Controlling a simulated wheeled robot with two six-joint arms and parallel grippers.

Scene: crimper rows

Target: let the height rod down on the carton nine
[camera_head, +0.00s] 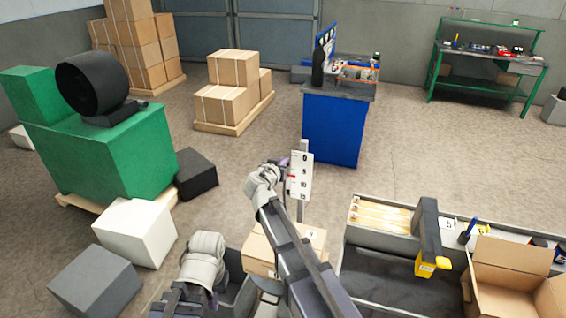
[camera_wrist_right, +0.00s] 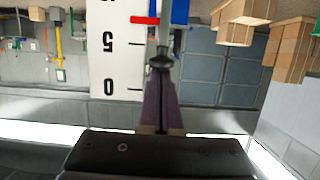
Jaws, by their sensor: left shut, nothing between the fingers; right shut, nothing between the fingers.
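The height rod (camera_head: 301,205) stands upright by the carton, with a white numbered scale plate (camera_head: 301,176) on it; the plate fills the upper left of the right wrist view (camera_wrist_right: 110,60), with a red mark (camera_wrist_right: 145,20). The carton (camera_head: 258,250) sits at the rod's foot, partly hidden by my right arm; its small label is too small to read surely. My right gripper (camera_head: 284,170) is shut beside the plate; in the wrist view its fingers (camera_wrist_right: 160,68) meet at a dark knob (camera_wrist_right: 160,62), contact unclear. My left gripper (camera_head: 214,240) is shut at lower left, its fingertips mostly hidden.
A grey bench (camera_head: 385,285) with a yellow-and-black tool (camera_head: 428,240) and an open cardboard box (camera_head: 510,275) is at right. White (camera_head: 137,232) and grey (camera_head: 95,283) blocks are at left near a green machine (camera_head: 100,150). A blue cabinet (camera_head: 333,128) stands behind; floor between is clear.

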